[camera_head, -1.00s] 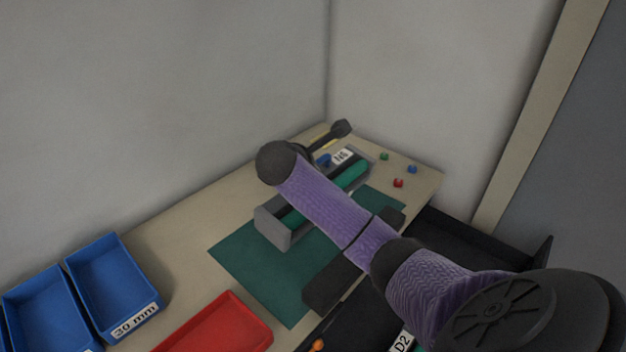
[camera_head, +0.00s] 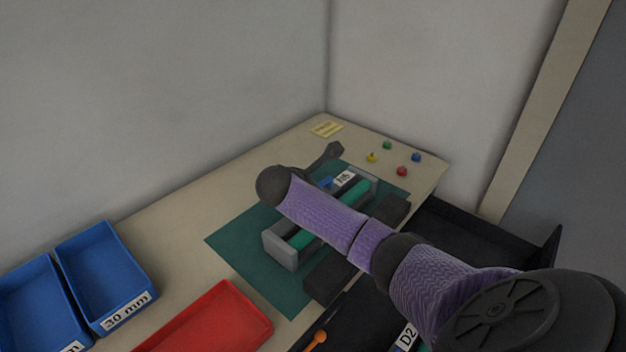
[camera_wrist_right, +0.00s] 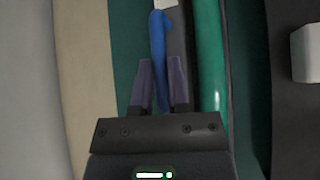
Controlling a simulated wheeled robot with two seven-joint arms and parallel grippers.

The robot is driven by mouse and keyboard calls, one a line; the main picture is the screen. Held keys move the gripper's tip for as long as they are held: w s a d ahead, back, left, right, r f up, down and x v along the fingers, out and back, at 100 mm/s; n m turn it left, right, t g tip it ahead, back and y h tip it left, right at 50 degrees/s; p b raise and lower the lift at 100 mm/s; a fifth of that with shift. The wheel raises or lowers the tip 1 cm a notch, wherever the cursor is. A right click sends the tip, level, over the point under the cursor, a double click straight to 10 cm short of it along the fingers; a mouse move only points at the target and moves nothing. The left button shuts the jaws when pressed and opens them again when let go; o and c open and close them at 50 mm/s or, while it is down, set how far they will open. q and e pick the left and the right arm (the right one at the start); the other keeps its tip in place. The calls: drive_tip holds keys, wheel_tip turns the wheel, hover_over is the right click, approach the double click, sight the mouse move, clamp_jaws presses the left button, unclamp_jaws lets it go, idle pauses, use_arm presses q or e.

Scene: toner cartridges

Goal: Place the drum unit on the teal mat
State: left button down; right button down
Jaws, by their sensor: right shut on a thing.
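The drum unit, a grey frame (camera_head: 280,251) with a green roller (camera_head: 301,240), a blue handle (camera_head: 326,182) and a white label (camera_head: 345,178), is over the teal mat (camera_head: 235,245). It looks level and low; I cannot tell whether it touches the mat. My right arm crosses its middle in the head view. In the right wrist view my right gripper (camera_wrist_right: 161,75) is shut on the blue handle (camera_wrist_right: 158,40), with the green roller (camera_wrist_right: 211,60) just to the right. The left gripper is not in view.
Blue bins (camera_head: 105,265) and a red tray (camera_head: 262,318) are at the left and front. Dark blocks (camera_head: 330,276) sit by the mat's right edge. Walls close the left and back.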

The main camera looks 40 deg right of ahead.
drive_tip(key=c, duration=0.6)
unclamp_jaws()
drive_tip(key=shift+a+r, duration=0.15)
drive_tip(key=shift+r, duration=0.05)
drive_tip(key=shift+p+v, duration=2.05)
drive_tip(key=shift+v, duration=3.8)
